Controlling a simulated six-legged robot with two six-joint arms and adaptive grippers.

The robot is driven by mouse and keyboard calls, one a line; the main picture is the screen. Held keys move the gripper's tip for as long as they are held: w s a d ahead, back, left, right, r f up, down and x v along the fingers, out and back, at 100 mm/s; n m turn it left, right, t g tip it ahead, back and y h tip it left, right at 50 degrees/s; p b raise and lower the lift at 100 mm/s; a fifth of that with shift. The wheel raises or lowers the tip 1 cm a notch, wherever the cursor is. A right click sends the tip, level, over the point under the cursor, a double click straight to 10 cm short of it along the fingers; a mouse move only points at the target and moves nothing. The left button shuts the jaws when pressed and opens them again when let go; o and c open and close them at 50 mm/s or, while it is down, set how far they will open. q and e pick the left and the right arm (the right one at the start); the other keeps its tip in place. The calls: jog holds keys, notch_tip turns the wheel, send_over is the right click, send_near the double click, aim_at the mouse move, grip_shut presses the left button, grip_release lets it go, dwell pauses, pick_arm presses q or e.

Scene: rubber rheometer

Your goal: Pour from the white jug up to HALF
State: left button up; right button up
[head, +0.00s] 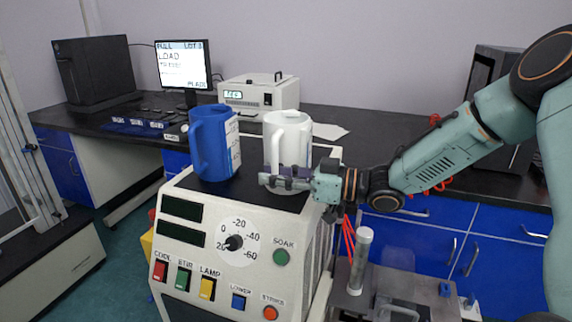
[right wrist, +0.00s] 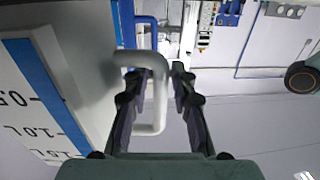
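The white jug (head: 288,140) stands upright on the black top of the rheometer cabinet. To its left stands a blue jug (head: 213,143) with a white scale panel on its right side. My right gripper (head: 277,181) is low in front of the white jug. In the right wrist view a white handle (right wrist: 160,95) lies between the fingers of my right gripper (right wrist: 160,85), with a narrow gap beside it. Liquid in the jugs is hidden. My left gripper is out of view.
The cabinet front carries a dial (head: 235,242) and several coloured buttons. Behind, a dark bench holds a monitor (head: 183,66), a black box (head: 93,70) and a white instrument (head: 258,93). A grey cylinder (head: 360,260) stands right of the cabinet.

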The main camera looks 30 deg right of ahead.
jog(key=shift+a, duration=0.1)
grip_shut()
dwell(0.5)
jog(key=shift+w+r, duration=0.1)
jog(key=shift+r, duration=0.15)
